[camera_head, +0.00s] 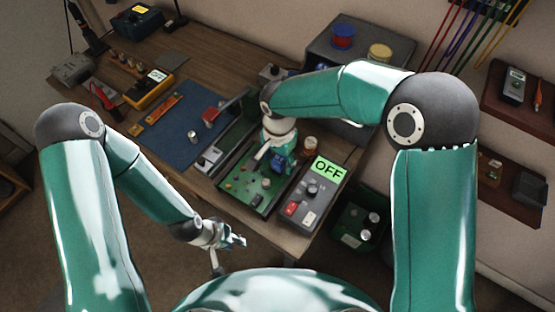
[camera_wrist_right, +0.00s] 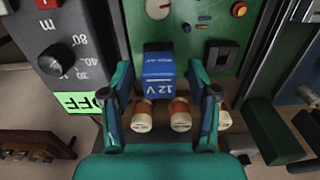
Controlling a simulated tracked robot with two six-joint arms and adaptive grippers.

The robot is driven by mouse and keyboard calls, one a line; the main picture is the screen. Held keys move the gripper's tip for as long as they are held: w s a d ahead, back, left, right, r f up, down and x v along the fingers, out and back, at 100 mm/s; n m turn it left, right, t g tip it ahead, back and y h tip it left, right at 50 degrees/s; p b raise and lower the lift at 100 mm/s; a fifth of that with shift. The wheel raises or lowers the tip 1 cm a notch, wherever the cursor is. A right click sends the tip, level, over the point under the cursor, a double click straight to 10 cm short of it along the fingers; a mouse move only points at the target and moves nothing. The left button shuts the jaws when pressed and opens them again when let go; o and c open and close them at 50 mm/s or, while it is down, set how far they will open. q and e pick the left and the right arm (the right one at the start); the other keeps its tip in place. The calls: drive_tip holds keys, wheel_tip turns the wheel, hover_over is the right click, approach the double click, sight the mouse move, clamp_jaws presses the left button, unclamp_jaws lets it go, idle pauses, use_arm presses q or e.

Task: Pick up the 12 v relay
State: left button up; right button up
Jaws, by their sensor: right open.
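The 12 V relay (camera_wrist_right: 158,85) is a blue block with white lettering in the right wrist view, on the green board (camera_wrist_right: 205,50). In the head view a blue patch of it (camera_head: 278,160) shows at my right gripper. My right gripper (camera_wrist_right: 159,68) is open, with one green finger on each side of the relay. I cannot tell whether either finger touches it. My left gripper (camera_head: 236,242) is in front of the table edge, away from the relay; its jaw state is unclear.
Several cream-and-brown cylinders (camera_wrist_right: 181,116) stand close to the relay, between and beside my right fingers. A grey control box (camera_head: 310,200) with a knob and a green OFF sign (camera_head: 328,171) stands right of the board. A blue mat (camera_head: 185,135) lies to the left.

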drive_tip(key=shift+c, duration=0.3)
clamp_jaws()
drive_tip(key=shift+w+r, duration=0.1)
